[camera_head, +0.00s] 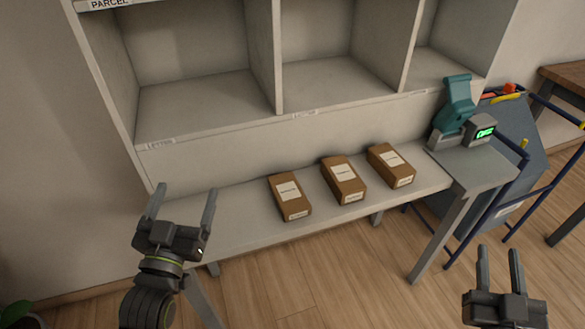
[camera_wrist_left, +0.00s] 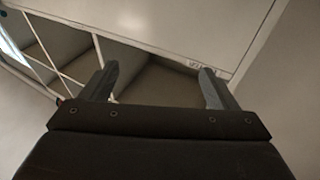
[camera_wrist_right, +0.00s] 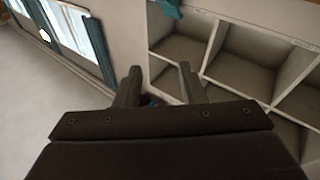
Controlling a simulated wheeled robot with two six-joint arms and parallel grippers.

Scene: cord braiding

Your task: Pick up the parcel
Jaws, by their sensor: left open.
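Three brown parcels with white labels lie in a row on the grey bench in the head view: a left parcel (camera_head: 290,197), a middle parcel (camera_head: 343,180) and a right parcel (camera_head: 391,166). My left gripper (camera_head: 182,205) is open and empty, left of the parcels near the bench's left end. Its open fingers also show in the left wrist view (camera_wrist_left: 160,85). My right gripper (camera_head: 499,265) is open and empty, well to the right of the parcels and in front of the bench. Its spread fingers show in the right wrist view (camera_wrist_right: 160,85). No parcel is visible in either wrist view.
A grey cubby shelf (camera_head: 205,100) stands above the bench (camera_head: 235,232). A teal scanner (camera_head: 458,104) and a small device with a green display (camera_head: 482,131) stand at the right on a side table (camera_head: 475,170). A blue-framed cart (camera_head: 530,165) is beyond.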

